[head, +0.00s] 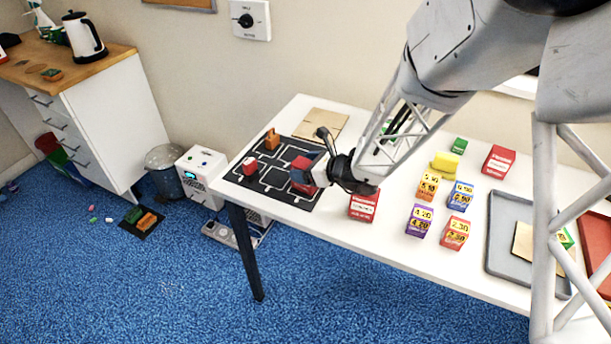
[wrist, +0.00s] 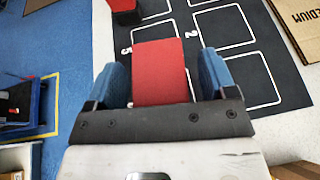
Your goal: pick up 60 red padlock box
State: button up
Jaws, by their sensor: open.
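A red box (wrist: 160,72) stands between the two blue fingers of my gripper (wrist: 164,80) in the wrist view. Small gaps show on both sides of it, and the fingers are open. In the head view this red box (head: 301,175) is on the black marked mat (head: 283,189), partly hidden by my gripper (head: 310,169). A second red box (head: 249,167) stands at the mat's left side; part of it shows at the top of the wrist view (wrist: 124,8). No padlock mark or number 60 can be read on either box.
An orange box (head: 272,139) stands at the mat's back. Flat cardboard (head: 322,122) lies behind the mat. Several coloured boxes and a grey tray (head: 502,235) are farther right. The table's front edge is close.

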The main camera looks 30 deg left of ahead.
jog(key=shift+c, duration=0.4)
jog(key=c, duration=1.1)
jog(key=shift+r, duration=0.15)
jog(key=shift+r, duration=0.7)
notch_tip(320, 180, up, 2)
jog(key=shift+r, duration=0.1)
jog(key=s+d, duration=0.3)
jog(key=s, duration=0.1)
jog(key=s+d, duration=0.4)
jog(key=s+d+r, duration=0.1)
jog(key=s+d, duration=0.2)
jog(key=s, duration=0.1)
jog(key=shift+s+d+r, duration=0.1)
jog(key=shift+d, duration=0.1)
